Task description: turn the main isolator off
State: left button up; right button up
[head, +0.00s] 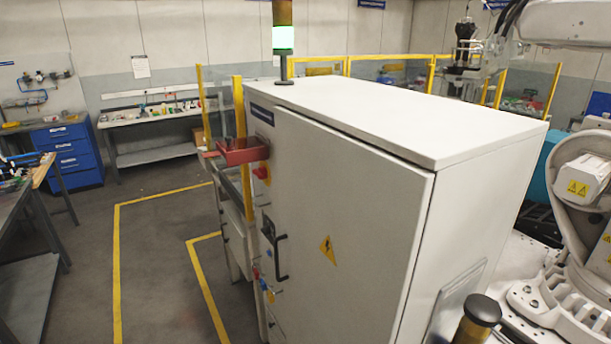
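A tall light-grey electrical cabinet (365,215) stands in the middle of the head view, its door facing left and towards me. A red lever-like handle (240,150) sticks out to the left from the upper part of its front and looks like the main isolator. Just below it is a smaller red knob on a yellow plate (262,173). I cannot read the markings that would show the switch position. A black door handle (274,248) sits lower down. Neither of my grippers is in view, and nothing is seen touching the handle.
A white industrial robot (580,190) is at the right. Yellow-framed guarding (240,120) stands behind the handle. A workbench (35,225) is at the far left. Floor with yellow lines (160,270) lies clear left of the cabinet.

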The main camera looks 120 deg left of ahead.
aim_at(261, 173)
jog(key=u, duration=4.25)
